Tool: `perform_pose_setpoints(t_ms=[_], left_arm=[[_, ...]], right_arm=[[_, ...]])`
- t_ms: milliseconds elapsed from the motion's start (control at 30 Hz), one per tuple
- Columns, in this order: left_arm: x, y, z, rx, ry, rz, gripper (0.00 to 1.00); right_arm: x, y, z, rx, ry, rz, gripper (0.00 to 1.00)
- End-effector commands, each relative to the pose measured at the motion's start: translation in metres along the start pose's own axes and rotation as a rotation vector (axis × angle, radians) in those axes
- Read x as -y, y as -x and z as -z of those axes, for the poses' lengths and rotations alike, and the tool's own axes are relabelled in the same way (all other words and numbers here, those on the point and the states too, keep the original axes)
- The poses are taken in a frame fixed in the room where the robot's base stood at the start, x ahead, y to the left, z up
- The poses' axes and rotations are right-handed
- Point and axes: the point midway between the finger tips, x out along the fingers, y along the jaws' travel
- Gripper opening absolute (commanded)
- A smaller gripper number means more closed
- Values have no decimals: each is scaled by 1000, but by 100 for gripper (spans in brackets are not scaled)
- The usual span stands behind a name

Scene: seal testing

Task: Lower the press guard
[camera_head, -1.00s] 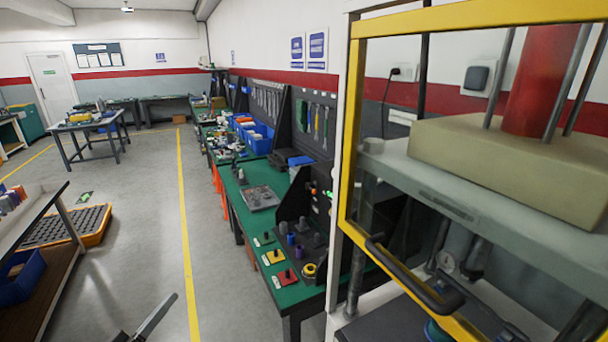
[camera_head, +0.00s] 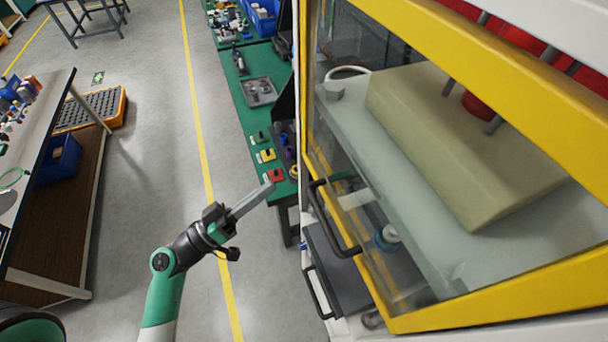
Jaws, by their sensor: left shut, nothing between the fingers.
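The press guard (camera_head: 375,275) is a yellow-framed clear panel on the front of the press at the right. Its black handle (camera_head: 330,222) is on the lower left part of the frame. Behind the panel are a pale block (camera_head: 455,145) and a grey plate (camera_head: 350,125). My left gripper (camera_head: 268,188) is shut and empty, its fingers pointing up and right toward the press. It is left of the handle and apart from it. My right gripper is not in view.
A green workbench (camera_head: 240,105) with coloured buttons runs behind my left gripper. A dark drawer-like box (camera_head: 340,268) with its own handle sits below the guard. A shelf table (camera_head: 55,200) stands at the left. The floor between is clear.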

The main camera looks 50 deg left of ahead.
Motion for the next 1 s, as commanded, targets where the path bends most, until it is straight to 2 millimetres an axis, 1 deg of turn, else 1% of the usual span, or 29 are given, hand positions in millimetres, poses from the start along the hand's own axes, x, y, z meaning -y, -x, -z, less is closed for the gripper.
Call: perform_pose_setpoints(t_ms=[100,400,467,500,533,600,700,800,1000], left_arm=[[-5,-20,3,3,2,-7,0],[-4,-86,5,1,0,-5,0],[-4,-98,5,1,-1,-4,0],[0,-90,-11,4,4,0,0],[1,-87,-17,3,4,0,0],[1,-84,-26,2,2,1,0],[0,-81,-34,1,1,0,0],[0,-79,-38,0,0,0,0],[0,-79,-37,-1,-1,0,0]], right_arm=[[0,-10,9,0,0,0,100],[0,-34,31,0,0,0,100],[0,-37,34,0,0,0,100],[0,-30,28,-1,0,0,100],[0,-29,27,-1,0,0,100],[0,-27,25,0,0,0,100],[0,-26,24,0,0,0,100],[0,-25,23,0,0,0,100],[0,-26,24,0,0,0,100]])
